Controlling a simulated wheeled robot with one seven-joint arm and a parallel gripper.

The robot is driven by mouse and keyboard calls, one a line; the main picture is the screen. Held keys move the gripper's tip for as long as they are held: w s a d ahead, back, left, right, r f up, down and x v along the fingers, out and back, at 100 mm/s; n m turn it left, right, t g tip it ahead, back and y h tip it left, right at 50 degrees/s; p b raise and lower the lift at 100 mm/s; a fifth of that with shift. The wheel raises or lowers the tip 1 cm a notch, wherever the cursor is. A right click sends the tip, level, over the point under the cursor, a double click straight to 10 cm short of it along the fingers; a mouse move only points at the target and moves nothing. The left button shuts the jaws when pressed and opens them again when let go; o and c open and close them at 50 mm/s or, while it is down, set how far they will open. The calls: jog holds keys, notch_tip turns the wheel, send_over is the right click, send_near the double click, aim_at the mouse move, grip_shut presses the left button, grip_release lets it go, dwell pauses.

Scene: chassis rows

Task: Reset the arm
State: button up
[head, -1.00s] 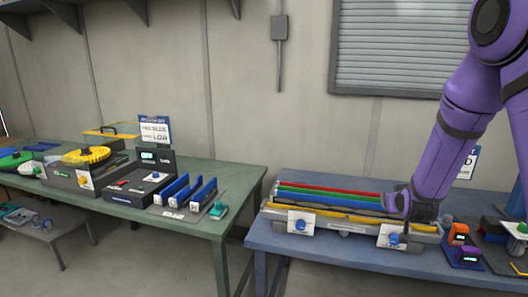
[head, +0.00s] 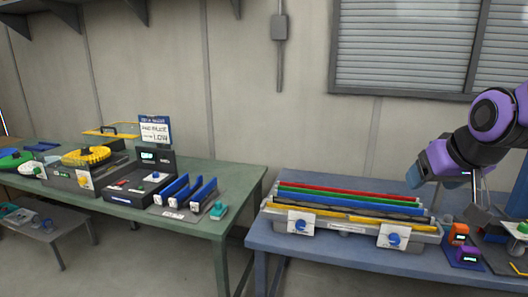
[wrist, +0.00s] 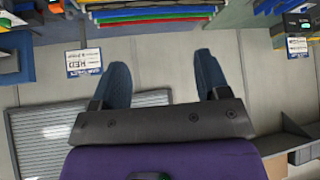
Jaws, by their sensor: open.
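My gripper (wrist: 163,77) is open in the wrist view, with two dark blue fingers spread wide and nothing between them. Behind the fingers are bare wall and floor-coloured panels. In the head view my purple arm bends in from the right edge, and my gripper (head: 415,176) is raised above the blue table's back right part, apart from everything on it. Its fingers are mostly hidden there.
A grey tray (head: 345,231) with red, green, blue and yellow strips lies on the blue table (head: 330,255). An orange device (head: 459,234) and a purple device (head: 468,255) stand right of it. A green table (head: 238,178) with equipment stands left. A shuttered window (head: 405,45) is behind.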

jog(key=s+a+r+g, duration=0.1)
jog(key=s+r+g, duration=0.1)
jog(key=s, duration=1.3)
jog(key=shift+a+r, duration=0.2)
jog(key=shift+a, duration=0.05)
jog(key=shift+w, duration=0.1)
dwell(0.9)
